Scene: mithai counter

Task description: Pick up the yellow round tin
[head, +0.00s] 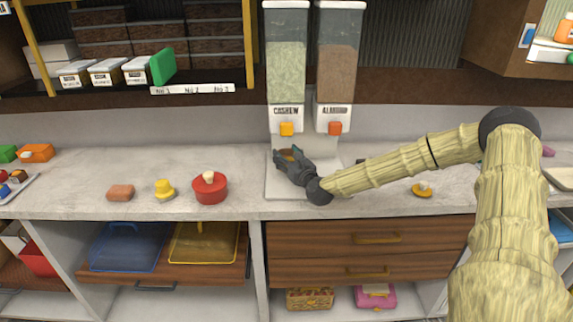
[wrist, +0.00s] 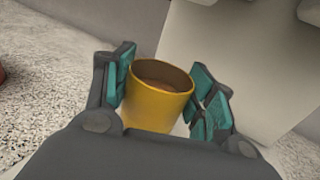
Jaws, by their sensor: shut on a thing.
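The yellow round tin (wrist: 158,108) is an open-topped cylinder with something brown inside, seen in the wrist view. My gripper (wrist: 165,95) is shut on it, with teal finger pads on its left and right sides. In the head view my gripper (head: 286,158) is at the white dispenser base, below the cashew dispenser (head: 286,70). The tin is mostly hidden by the fingers there. I cannot tell whether the tin touches the base.
The almond dispenser (head: 338,75) stands just right of the cashew one. On the counter to the left are a red lidded pot (head: 210,188), a yellow knobbed piece (head: 165,190) and a pinkish-brown block (head: 120,192). A small yellow lid-like piece (head: 422,190) lies right, beyond my forearm.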

